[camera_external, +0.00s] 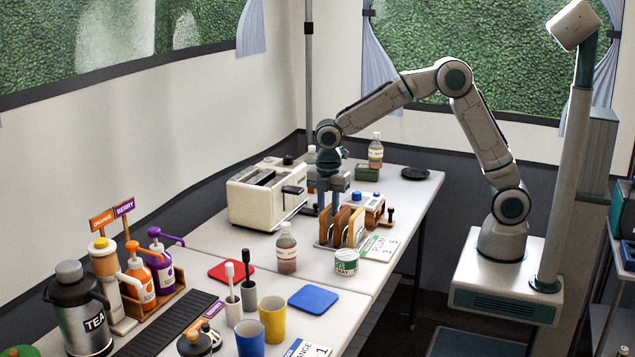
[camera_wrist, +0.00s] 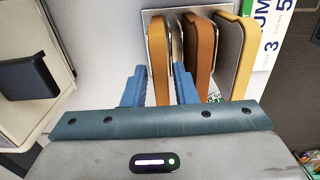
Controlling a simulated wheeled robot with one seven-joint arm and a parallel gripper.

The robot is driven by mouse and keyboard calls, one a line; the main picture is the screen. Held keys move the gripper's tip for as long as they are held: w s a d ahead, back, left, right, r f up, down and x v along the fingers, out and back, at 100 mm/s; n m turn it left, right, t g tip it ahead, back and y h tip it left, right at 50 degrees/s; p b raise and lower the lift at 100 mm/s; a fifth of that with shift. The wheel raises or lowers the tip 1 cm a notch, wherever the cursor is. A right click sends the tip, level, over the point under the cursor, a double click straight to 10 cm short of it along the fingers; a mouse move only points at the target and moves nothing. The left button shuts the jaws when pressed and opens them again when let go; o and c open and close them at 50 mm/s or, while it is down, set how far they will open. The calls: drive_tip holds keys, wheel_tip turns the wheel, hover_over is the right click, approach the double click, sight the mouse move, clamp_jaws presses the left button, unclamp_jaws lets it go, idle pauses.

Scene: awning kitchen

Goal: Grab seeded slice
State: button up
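Three bread slices stand upright side by side in a metal rack (camera_external: 330,243). In the wrist view, the left slice (camera_wrist: 158,50) is tan-orange, the middle slice (camera_wrist: 202,50) is darker brown, and the right slice (camera_wrist: 245,60) is pale yellow. I cannot make out seeds on any of them. My gripper (camera_wrist: 160,72) points down over the rack, with its blue fingers apart on either side of the left slice. The right finger is in the gap between the left and middle slices. In the external view my gripper (camera_external: 329,205) is above the rack's left end.
A cream toaster (camera_external: 262,195) stands just left of the rack. A bottle (camera_external: 287,250) and a small jar (camera_external: 346,262) stand in front. A wooden box (camera_external: 368,207) with blue knobs is close behind. A price card (camera_external: 380,247) lies to the right.

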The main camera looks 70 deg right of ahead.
drive_tip(key=shift+f, duration=0.55)
drive_tip(key=c, duration=0.5)
drive_tip(key=shift+c, duration=0.2)
drive_tip(key=shift+r, duration=0.15)
